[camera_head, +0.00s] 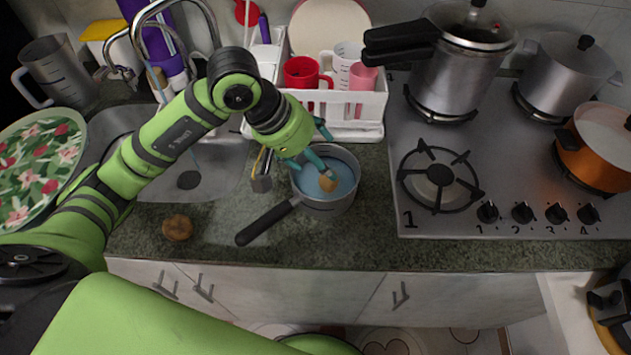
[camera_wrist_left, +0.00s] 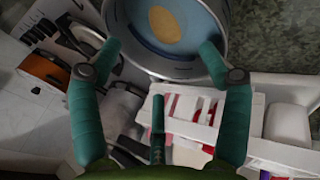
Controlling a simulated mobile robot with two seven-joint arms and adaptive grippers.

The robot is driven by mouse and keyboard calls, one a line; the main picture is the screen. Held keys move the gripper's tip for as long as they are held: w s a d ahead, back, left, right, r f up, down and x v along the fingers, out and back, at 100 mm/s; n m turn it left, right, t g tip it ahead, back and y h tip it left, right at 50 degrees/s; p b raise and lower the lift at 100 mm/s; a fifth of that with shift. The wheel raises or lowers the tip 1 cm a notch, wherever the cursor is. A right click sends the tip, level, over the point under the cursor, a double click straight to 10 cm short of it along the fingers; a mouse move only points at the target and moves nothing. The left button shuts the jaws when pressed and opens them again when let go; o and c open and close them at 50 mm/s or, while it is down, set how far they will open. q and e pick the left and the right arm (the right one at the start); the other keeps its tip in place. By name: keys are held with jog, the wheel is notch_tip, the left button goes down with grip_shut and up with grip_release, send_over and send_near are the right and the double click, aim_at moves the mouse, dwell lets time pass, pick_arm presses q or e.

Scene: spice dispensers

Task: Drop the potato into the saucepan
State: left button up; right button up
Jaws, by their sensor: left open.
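The saucepan (camera_head: 341,205) stands on the counter left of the stove, its dark handle pointing to the lower left. It holds a bluish liquid. A tan potato (camera_head: 329,182) lies inside the saucepan; it also shows inside the pan in the left wrist view (camera_wrist_left: 165,30). My left gripper (camera_head: 328,157) is over the far side of the saucepan, with its fingers spread and nothing between them. In the left wrist view the gripper (camera_wrist_left: 162,50) has its fingertips apart near the pan's rim. My right gripper is not in view.
A brown round item (camera_head: 178,227) lies on the counter in front of the sink (camera_head: 215,182). A white rack (camera_head: 365,108) with mugs stands behind the saucepan. The stove (camera_head: 480,160) with several pots is at the right. The counter's front strip is mostly clear.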

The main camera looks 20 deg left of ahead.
pick_arm(q)
jog(key=v, duration=1.2)
